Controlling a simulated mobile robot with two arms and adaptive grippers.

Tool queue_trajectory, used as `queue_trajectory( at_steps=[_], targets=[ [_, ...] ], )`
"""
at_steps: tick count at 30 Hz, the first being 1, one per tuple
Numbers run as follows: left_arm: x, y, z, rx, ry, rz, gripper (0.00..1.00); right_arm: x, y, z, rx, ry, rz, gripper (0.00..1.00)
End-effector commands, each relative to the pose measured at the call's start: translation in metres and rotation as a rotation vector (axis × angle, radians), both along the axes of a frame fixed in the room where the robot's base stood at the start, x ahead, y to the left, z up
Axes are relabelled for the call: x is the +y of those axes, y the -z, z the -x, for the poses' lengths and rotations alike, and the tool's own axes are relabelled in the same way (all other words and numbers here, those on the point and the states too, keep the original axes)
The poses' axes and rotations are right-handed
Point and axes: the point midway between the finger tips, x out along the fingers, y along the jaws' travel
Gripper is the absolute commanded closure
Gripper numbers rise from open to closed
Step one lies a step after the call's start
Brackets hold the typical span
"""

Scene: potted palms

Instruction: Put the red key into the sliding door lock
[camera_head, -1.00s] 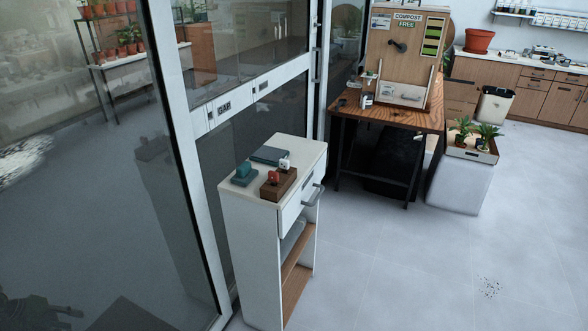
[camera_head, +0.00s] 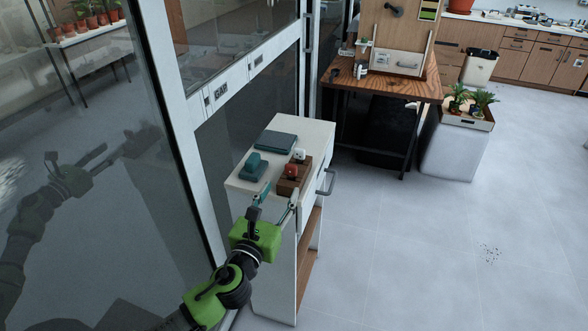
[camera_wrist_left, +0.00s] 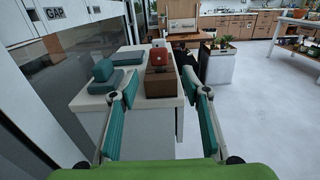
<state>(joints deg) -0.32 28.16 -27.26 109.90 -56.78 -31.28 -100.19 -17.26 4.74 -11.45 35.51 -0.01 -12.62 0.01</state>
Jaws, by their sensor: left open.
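The red key (camera_head: 291,171) stands in a brown wooden block (camera_head: 293,186) on top of the white cabinet (camera_head: 305,128). A white key (camera_head: 299,155) stands behind it in the same block. My left gripper (camera_head: 277,197) is open and empty, in front of the block at the cabinet's near edge. In the left wrist view the red key (camera_wrist_left: 159,56) and the block (camera_wrist_left: 160,82) appear between and beyond the open fingers (camera_wrist_left: 160,98). The sliding door (camera_head: 190,120) stands to the left, with a dark slot plate (camera_head: 208,98) on its rail. My right gripper is not in view.
A teal object (camera_head: 254,167) and a dark flat book-like item (camera_head: 276,143) lie on the cabinet top. A drawer handle (camera_head: 327,181) sticks out at the right. A wooden table (camera_head: 350,80) stands behind. The floor to the right is mostly clear.

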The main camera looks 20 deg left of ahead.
Motion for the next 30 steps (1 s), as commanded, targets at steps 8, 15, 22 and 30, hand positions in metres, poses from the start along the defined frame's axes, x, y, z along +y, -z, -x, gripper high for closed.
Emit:
queue_trajectory(
  at_steps=[8, 15, 22, 30],
  targets=[
    [-0.002, 0.0, -0.042, 0.001, -0.001, 0.002, 0.57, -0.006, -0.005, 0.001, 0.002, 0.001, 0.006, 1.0],
    [-0.002, -0.002, -0.061, 0.001, -0.002, 0.004, 0.57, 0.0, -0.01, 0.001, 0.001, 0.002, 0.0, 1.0],
    [-0.004, -0.001, -0.091, 0.002, -0.001, 0.005, 0.57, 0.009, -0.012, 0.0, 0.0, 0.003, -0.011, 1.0],
    [-0.004, 0.0, -0.097, 0.003, 0.0, 0.004, 0.57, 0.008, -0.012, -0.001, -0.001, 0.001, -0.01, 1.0]
  ],
)
